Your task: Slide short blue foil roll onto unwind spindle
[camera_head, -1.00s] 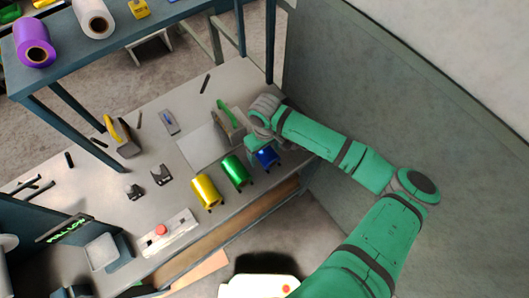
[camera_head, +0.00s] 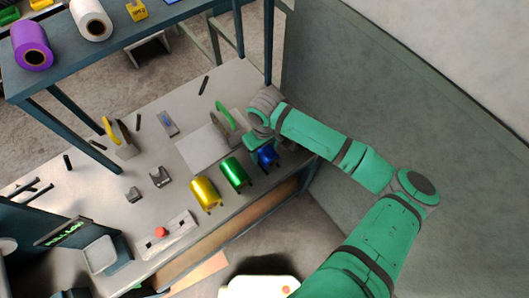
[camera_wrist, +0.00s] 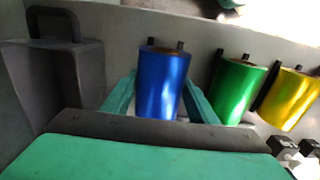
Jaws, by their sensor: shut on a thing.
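The short blue foil roll (camera_head: 267,155) is at the right end of a row of three rolls near the workbench's front edge. In the wrist view the blue roll (camera_wrist: 162,82) stands between the two green fingers of my gripper (camera_wrist: 160,100). My gripper is shut on it, one finger on each side. Two dark prongs show behind the roll's far end, so it appears to be still at its rack place. In the head view my wrist hides part of the gripper. I cannot clearly identify the unwind spindle in these views.
A green roll (camera_head: 235,174) and a yellow roll (camera_head: 206,194) lie left of the blue one. A green-handled device (camera_head: 224,115) stands close behind my gripper. A dark handled block (camera_wrist: 60,75) is left of the fingers.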

